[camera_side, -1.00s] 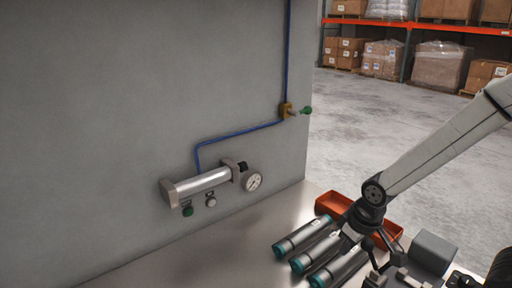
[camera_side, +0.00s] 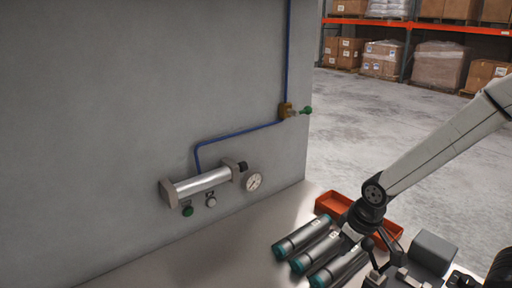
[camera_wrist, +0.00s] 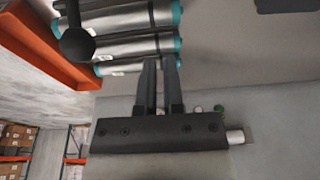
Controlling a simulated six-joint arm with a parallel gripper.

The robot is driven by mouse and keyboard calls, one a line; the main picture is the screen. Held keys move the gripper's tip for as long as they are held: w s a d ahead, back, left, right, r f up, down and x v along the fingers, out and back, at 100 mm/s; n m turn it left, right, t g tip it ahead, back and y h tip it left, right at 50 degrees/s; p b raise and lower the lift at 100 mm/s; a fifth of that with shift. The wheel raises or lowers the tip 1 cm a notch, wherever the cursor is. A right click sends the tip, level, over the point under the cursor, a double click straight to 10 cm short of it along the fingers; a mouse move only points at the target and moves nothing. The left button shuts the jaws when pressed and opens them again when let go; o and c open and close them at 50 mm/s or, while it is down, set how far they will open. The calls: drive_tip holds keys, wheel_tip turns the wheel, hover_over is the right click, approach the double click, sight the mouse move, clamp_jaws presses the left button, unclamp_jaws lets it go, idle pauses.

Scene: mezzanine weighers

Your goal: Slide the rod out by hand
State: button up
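A silver cylinder (camera_side: 203,183) is fixed to the grey wall between two end blocks. A short black end (camera_side: 242,166) sticks out at its right; I cannot tell how far the rod is out. In the wrist view only a pale end (camera_wrist: 235,137) shows past my gripper's body, probably this cylinder. My gripper (camera_side: 348,240) is over the loose tubes on the table, well right of the wall cylinder. Its two black fingers (camera_wrist: 160,62) are parallel with a narrow gap and nothing visible between them.
Several grey tubes with teal ends (camera_side: 302,236) lie beside an orange tray (camera_side: 333,203). The table before the cylinder is clear.

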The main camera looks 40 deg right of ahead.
drive_tip(key=o, duration=0.3)
drive_tip(key=shift+w, duration=0.15)
drive_tip(key=o, duration=0.5)
drive_tip(key=shift+w+d+r+n+t, duration=0.1)
drive_tip(key=shift+w+d+n+t, duration=0.15)
drive_tip(key=shift+w, duration=0.4)
drive_tip(key=shift+w+d+r+n+t, duration=0.15)
drive_tip(key=shift+w+t, duration=0.1)
drive_tip(key=shift+w, duration=0.35)
drive_tip(key=shift+o, duration=0.2)
drive_tip(key=n+t+y, duration=0.3)
drive_tip(key=n+t, duration=0.6)
drive_tip(key=n, duration=0.4)
approach(249, 167)
drive_tip(key=w+d+f, duration=0.1)
drive_tip(key=d+f, duration=0.1)
drive_tip(key=shift+w+f+n+g+y, duration=0.25)
drive_tip(key=shift+w+n+y, duration=0.4)
drive_tip(key=shift+n+y, duration=1.05)
drive_tip(key=shift+w+f+n+g+y, duration=0.2)
drive_tip(key=shift+w+n+y, duration=0.4)
drive_tip(key=shift+n+y, duration=1.15)
drive_tip(key=shift+w+f+n+g+y, duration=0.2)
drive_tip(key=shift+w+n+y, duration=0.6)
drive_tip(key=shift+n, duration=1.65)
drive_tip(key=shift+s, duration=0.15)
drive_tip(key=shift+x, duration=3.85)
